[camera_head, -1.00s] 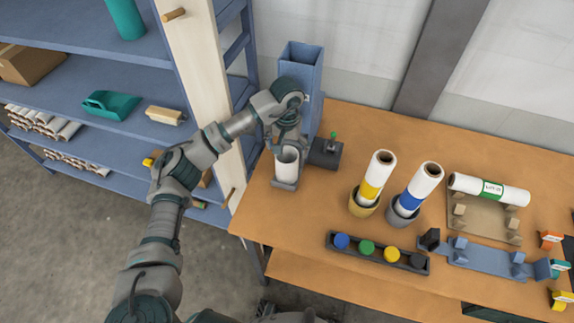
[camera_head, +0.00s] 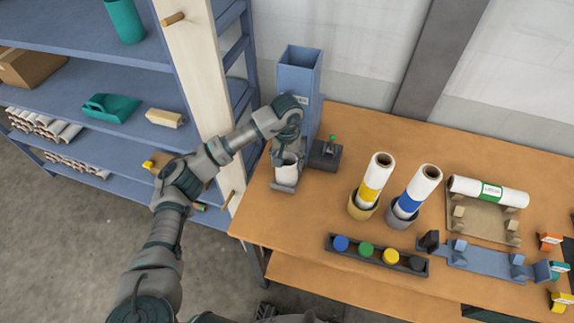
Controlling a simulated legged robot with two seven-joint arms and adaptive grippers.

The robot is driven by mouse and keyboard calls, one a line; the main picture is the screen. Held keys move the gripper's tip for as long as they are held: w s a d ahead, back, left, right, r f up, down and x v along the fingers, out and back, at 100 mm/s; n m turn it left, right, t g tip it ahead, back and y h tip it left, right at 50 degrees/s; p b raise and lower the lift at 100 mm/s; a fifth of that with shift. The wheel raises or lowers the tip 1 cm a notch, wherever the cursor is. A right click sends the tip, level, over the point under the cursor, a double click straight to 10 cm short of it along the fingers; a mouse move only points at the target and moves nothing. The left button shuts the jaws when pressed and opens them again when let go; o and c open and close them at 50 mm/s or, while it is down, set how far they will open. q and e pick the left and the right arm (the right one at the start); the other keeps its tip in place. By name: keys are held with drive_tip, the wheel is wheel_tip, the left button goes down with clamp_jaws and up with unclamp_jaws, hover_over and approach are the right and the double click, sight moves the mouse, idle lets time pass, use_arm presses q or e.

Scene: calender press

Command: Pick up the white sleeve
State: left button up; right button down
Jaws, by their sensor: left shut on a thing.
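The white sleeve (camera_head: 286,172) stands upright at the foot of a tall blue-grey dispenser (camera_head: 299,75) on the left part of the wooden table. My left gripper (camera_head: 286,158) is around the sleeve from above and shut on it. The gripper's fingers and wrist hide part of the sleeve's upper end. The sleeve's lower end is at the dispenser's small tray (camera_head: 283,187); I cannot tell whether it touches it. My right gripper is not in view.
A dark box with a green knob (camera_head: 326,152) stands just right of the sleeve. Rolls with yellow (camera_head: 374,178) and blue (camera_head: 417,190) bands stand in cups. A rack of coloured caps (camera_head: 377,254) lies in front. A blue shelf (camera_head: 90,80) and pale post (camera_head: 200,80) stand left.

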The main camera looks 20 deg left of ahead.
use_arm(q)
drive_tip(key=shift+r, duration=0.25)
drive_tip(key=s+d+r+b, duration=0.1)
drive_tip(key=s+d+r, duration=0.1)
drive_tip(key=s, duration=0.5)
drive_tip(key=s+d+r, duration=0.2)
drive_tip(key=s, duration=0.6)
drive_tip(key=shift+s+r+b, duration=0.25)
drive_tip(key=shift+b, duration=0.1)
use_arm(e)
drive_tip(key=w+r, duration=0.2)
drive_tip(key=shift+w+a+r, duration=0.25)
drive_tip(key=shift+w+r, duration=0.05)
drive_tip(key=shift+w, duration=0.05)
